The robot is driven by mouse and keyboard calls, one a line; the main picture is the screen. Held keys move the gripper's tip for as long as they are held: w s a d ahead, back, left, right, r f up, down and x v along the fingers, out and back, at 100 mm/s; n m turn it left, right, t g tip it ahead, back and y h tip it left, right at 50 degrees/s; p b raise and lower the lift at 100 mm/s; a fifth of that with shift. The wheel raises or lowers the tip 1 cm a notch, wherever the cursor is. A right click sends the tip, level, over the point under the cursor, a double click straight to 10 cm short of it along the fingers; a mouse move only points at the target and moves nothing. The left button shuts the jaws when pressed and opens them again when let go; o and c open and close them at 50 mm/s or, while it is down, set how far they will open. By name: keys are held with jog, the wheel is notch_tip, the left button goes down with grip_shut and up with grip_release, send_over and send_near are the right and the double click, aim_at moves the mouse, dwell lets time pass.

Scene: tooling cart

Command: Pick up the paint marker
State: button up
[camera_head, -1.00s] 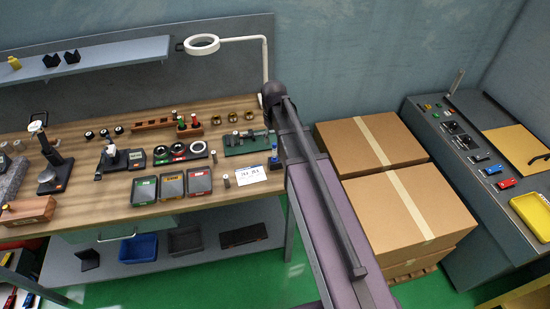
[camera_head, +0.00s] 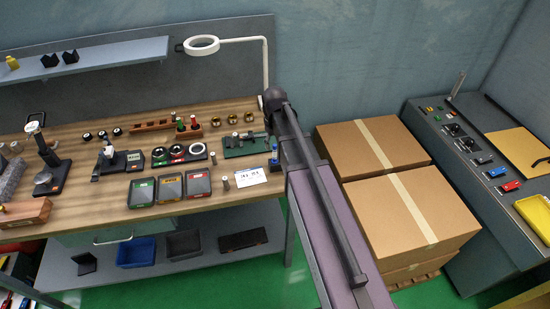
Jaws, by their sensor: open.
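I cannot make out with certainty which thing is the paint marker. A small upright item with a blue part (camera_head: 274,155) stands at the right end of the wooden workbench (camera_head: 75,210), beside the dark post-like shape. My gripper does not show in this view.
Three trays (camera_head: 170,187) with green, yellow and red labels sit at the bench's front edge, beside a white card (camera_head: 251,177). A ring lamp (camera_head: 202,45) stands behind. Cardboard boxes (camera_head: 410,205) are stacked right of the bench; a grey console (camera_head: 465,200) is beyond them.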

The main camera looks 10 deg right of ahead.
aim_at(275, 156)
jog(key=shift+w+f+b, duration=0.1)
jog(key=shift+f+b, duration=1.5)
jog(key=shift+f, duration=0.25)
grip_shut()
